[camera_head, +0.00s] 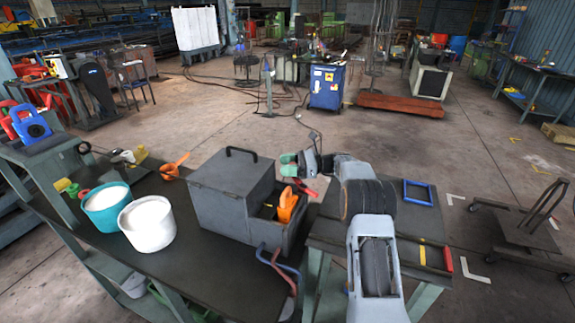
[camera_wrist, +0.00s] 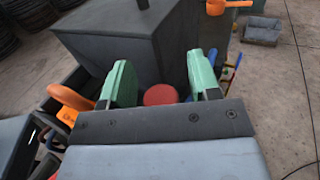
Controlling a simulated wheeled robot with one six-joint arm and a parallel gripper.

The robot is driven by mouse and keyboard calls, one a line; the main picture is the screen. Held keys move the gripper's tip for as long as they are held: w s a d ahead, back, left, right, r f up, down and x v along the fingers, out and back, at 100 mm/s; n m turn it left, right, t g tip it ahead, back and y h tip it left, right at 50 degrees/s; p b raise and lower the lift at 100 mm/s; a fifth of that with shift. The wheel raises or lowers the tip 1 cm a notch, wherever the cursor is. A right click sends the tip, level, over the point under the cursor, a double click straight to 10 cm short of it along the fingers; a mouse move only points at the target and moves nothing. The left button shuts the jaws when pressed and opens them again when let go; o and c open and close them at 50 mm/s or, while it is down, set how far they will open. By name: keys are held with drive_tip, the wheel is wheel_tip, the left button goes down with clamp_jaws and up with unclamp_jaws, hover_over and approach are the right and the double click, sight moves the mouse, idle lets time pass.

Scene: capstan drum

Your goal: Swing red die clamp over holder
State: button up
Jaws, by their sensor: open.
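My gripper (camera_head: 289,165) has two green fingers and is beside the right side of a dark grey box, above the bench. In the wrist view my gripper (camera_wrist: 162,74) is open, with a wide gap between the fingers. A round red part (camera_wrist: 160,95), possibly the red die clamp, shows in that gap, beyond the gripper's front edge. I cannot tell whether the fingers touch it. A red piece (camera_head: 306,190) also shows just below my gripper in the head view. Its lower part and the holder are hidden or cannot be made out.
The grey box (camera_head: 232,195) with a black handle stands close to my gripper. An orange part (camera_head: 288,205) sits in its open section. A white bucket (camera_head: 147,224) and a teal bucket (camera_head: 106,205) stand left. A blue frame (camera_head: 417,192) lies on the right bench.

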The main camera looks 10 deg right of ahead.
clamp_jaws()
idle(0.5)
drive_tip(key=shift+d, duration=0.1)
